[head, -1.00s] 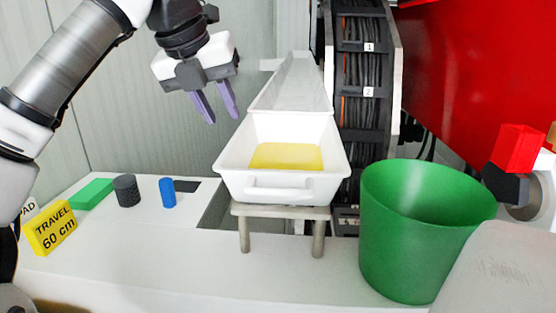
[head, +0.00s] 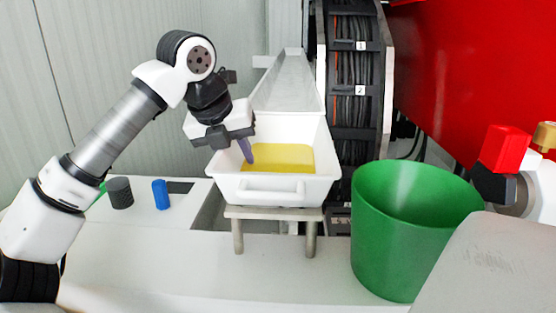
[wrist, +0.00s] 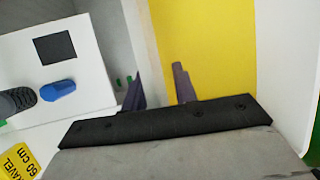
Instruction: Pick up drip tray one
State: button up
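A white tray (head: 277,193) holding yellow liquid sits on a small metal stand; I take it as drip tray one, though no label shows. Its front handle faces me. My gripper (head: 246,154) is at the tray's left wall, pointing down. In the wrist view, the fingers (wrist: 160,90) are apart, with the white tray wall (wrist: 146,40) between them. One finger is over the yellow liquid and the other is outside the wall. I cannot tell whether either touches it. In the head view only one finger shows clearly.
A green bin (head: 412,240) stands right of the tray. A white chute (head: 290,85) lies behind it, beside a black cable rack (head: 357,120). A blue cylinder (head: 160,194) and dark cylinder (head: 120,192) stand left. A yellow travel sign (wrist: 20,162) shows in the wrist view.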

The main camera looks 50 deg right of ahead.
grip_shut()
jog(key=shift+r, duration=0.2)
dwell(0.4)
notch_tip(320, 180, up, 20)
jog(key=p, duration=0.2)
jog(key=shift+f, duration=0.15)
dwell(0.8)
